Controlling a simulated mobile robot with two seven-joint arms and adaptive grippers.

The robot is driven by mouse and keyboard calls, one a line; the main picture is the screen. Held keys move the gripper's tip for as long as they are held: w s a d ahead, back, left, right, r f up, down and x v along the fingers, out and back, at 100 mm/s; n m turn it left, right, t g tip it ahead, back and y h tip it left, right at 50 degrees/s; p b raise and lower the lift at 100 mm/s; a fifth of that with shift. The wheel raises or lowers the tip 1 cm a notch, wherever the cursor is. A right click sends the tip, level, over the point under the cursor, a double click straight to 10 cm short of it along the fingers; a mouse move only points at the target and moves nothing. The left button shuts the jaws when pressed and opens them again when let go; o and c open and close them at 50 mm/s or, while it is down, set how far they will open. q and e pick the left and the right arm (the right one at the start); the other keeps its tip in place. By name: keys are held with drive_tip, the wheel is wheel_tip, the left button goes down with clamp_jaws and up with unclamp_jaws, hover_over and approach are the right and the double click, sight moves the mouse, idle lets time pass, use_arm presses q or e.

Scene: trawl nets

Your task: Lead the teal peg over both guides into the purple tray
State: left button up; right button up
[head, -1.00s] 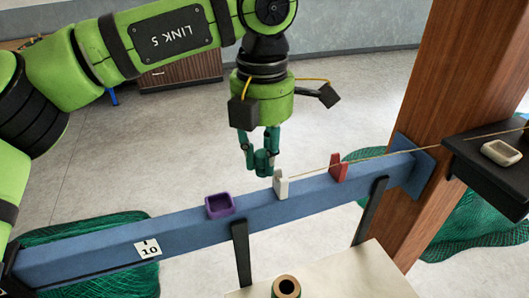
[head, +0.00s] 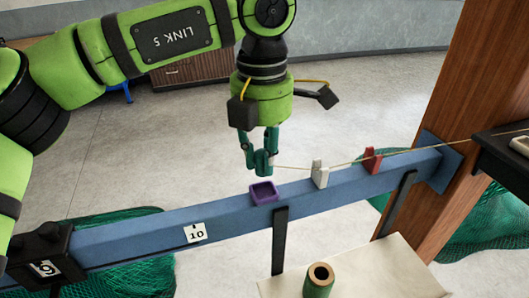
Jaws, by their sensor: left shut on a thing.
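My left gripper (head: 261,152) points down, shut on the teal peg (head: 263,165), which is partly hidden by the similarly coloured fingers. The peg hangs above the purple tray (head: 263,193), apart from it. The tray is open-topped, looks empty and sits on the blue beam (head: 345,187). A thin tan cord (head: 293,168) runs from the peg right to the white guide (head: 319,174), then on past the red guide (head: 372,161). Both guides stand upright on the beam, and the cord appears to pass over both. My right gripper is not in view.
A wooden post (head: 470,120) and a dark shelf (head: 510,155) with a pale dish (head: 520,145) stand at right. A green spool (head: 319,280) stands on a pale table (head: 375,268) in front. Plates marked 10 (head: 195,233) and 9 (head: 43,268) mark the beam's left part.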

sight(263, 177)
use_arm(q)
drive_tip(key=shift+s+a+f+b, duration=0.15)
drive_tip(key=shift+f+b, duration=0.2)
drive_tip(key=shift+f, duration=0.6)
drive_tip(key=shift+w+d+f+b, duration=0.15)
drive_tip(key=shift+d+f+b, duration=0.1)
drive_tip(key=shift+f+b, duration=0.3)
drive_tip(key=shift+w+d+f+b, duration=0.15)
drive_tip(key=shift+d+f+b, duration=0.05)
drive_tip(key=shift+f+b, duration=0.3)
drive_tip(key=shift+s+a+f+b, duration=0.15)
drive_tip(key=shift+a+f+b, duration=0.1)
drive_tip(key=shift+f+b, duration=0.15)
drive_tip(key=shift+d, duration=0.15)
drive_tip(key=shift+f, duration=0.2)
